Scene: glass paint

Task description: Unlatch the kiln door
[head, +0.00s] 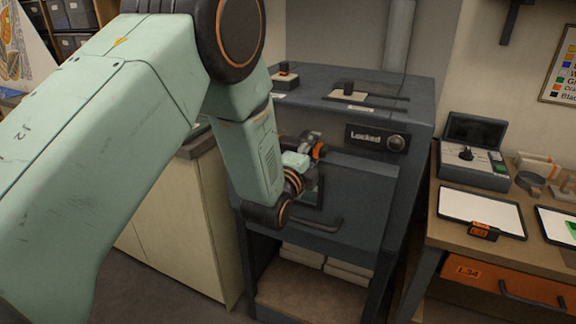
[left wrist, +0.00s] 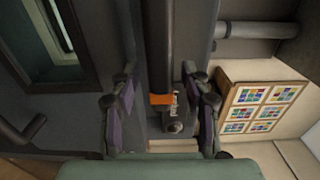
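The dark grey kiln (head: 360,205) stands in the middle of the head view with its door shut. A panel on its upper front (head: 377,138) reads "Locked", with a round knob beside it. My left gripper (head: 312,145) is at the kiln front, left of that panel, partly hidden by my arm. In the left wrist view its two fingers (left wrist: 158,85) are spread apart. A dark bar with an orange band (left wrist: 161,99), which looks like the latch, lies between them; no clear contact shows. My right gripper is in neither view.
A door handle (head: 310,223) sticks out below my left gripper. Stacked slabs (head: 325,263) lie under the kiln. A workbench (head: 437,232) with a dark box and tablets stands at right. A pale cabinet (head: 180,225) stands at left.

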